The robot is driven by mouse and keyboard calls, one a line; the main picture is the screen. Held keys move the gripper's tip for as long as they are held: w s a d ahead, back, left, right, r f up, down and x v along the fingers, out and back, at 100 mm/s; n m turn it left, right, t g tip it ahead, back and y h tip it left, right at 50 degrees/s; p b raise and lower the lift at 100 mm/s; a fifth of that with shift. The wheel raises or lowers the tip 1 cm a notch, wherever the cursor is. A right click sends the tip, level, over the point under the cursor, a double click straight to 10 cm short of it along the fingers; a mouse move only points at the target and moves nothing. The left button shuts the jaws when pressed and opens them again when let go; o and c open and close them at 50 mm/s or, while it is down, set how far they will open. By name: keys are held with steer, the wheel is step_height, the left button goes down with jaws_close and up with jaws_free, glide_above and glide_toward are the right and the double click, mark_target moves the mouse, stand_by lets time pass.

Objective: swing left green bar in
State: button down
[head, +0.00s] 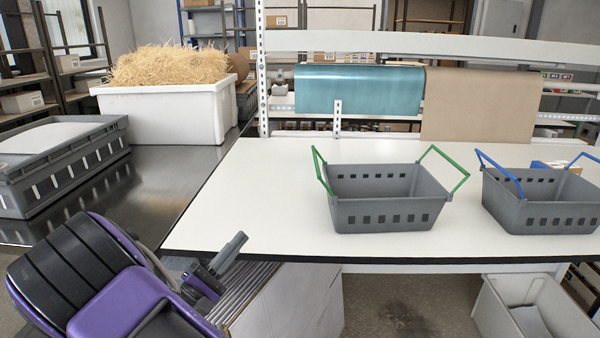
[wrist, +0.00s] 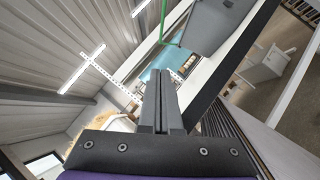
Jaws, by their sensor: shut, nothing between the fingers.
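A grey basket (head: 385,215) with slotted walls stands on the white tabletop. Its left green bar (head: 322,170) is swung outward and leans out to the left above the rim. Its right green bar (head: 446,168) leans out to the right. My gripper (head: 237,242) is shut and empty, low at the table's front left edge, apart from the basket and to its left. In the wrist view my gripper (wrist: 162,85) points toward the table, with the basket (wrist: 215,25) and a green bar (wrist: 169,18) at the top.
A second grey basket (head: 545,212) with blue bars stands to the right on the white table (head: 275,215). A grey crate (head: 65,165) and a white bin (head: 165,112) of straw are at the left. The tabletop left of the green-barred basket is clear.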

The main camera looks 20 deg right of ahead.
steer(key=shift+d+r, duration=0.1)
glide_toward(316, 160)
steer(key=w+d, duration=0.2)
steer(key=w, duration=0.4)
steer(key=d+r, duration=0.1)
steer(key=d, duration=0.1)
steer(key=shift+s+d+r, duration=0.35)
steer(key=shift+d, duration=0.05)
